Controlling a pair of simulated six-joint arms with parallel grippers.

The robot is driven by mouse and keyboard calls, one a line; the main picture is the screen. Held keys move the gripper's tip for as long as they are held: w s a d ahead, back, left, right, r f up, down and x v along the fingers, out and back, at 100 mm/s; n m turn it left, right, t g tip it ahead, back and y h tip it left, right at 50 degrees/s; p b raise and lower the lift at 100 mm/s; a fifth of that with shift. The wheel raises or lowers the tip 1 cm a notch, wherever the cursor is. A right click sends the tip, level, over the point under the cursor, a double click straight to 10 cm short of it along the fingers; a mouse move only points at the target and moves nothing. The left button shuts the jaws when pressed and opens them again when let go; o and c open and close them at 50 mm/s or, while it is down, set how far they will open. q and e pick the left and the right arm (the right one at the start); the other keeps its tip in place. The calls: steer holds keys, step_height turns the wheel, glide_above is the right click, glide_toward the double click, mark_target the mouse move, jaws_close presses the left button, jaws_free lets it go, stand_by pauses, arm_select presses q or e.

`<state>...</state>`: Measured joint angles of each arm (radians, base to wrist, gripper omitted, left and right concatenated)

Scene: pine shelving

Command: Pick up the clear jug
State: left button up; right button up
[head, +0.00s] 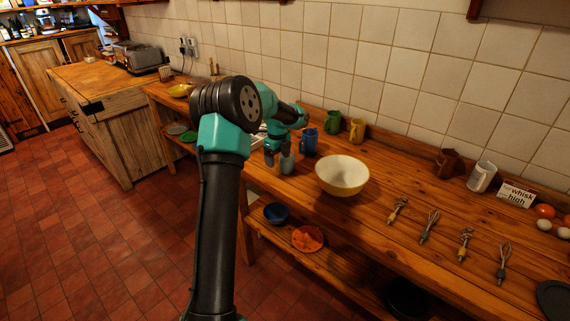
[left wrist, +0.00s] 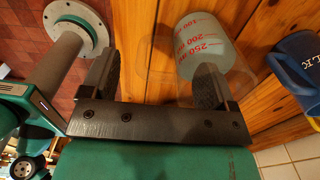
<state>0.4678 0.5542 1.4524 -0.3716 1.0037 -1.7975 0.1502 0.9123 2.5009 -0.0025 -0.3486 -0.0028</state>
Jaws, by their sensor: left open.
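The clear jug (left wrist: 232,48) shows in the left wrist view at the upper right, see-through with red measuring marks. It is over wooden boards. My left gripper (left wrist: 155,72) is open, with nothing visible between its fingers. Its right finger overlaps the jug in the picture; I cannot tell whether they touch. In the head view my left gripper (head: 278,160) points down at the wooden bench, left of the blue mug (head: 309,143). The jug is hard to make out there, around the fingers. My right gripper is in neither view.
The blue mug also shows at the right of the left wrist view (left wrist: 301,68), close to the jug. A cream bowl (head: 342,175) stands right of my left gripper. Green (head: 333,122) and yellow (head: 357,130) mugs stand by the tiled wall. Several whisks lie farther right.

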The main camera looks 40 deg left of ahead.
arm_select(q)
steer(key=shift+f, duration=0.85)
steer(key=shift+c, duration=0.2)
steer(key=c, duration=1.2)
